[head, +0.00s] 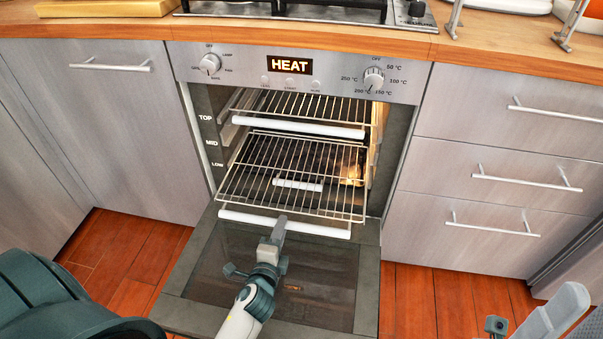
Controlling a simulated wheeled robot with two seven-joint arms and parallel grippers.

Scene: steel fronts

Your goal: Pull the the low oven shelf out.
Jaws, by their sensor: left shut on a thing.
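The oven (294,64) stands with its door (200,275) folded down. A wire shelf (240,185) sticks out of the oven over the door, with a white bar handle (318,230) along its front. My left gripper (279,224) is shut on this handle near its middle, hiding part of it. I cannot tell for sure which level this shelf runs on. Another wire shelf (300,106) with a white bar (298,128) sits above it, inside. A shorter white bar (298,184) shows through the wires below. Part of my right arm (545,325) shows at the lower right; its fingers are unclear.
Labels TOP, MID and LOW mark the oven's left inner side. Closed drawers (515,180) stand to the right and a cupboard (110,120) to the left. A hob (310,10) lies on the wooden worktop (110,27). The open door lies under the shelf.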

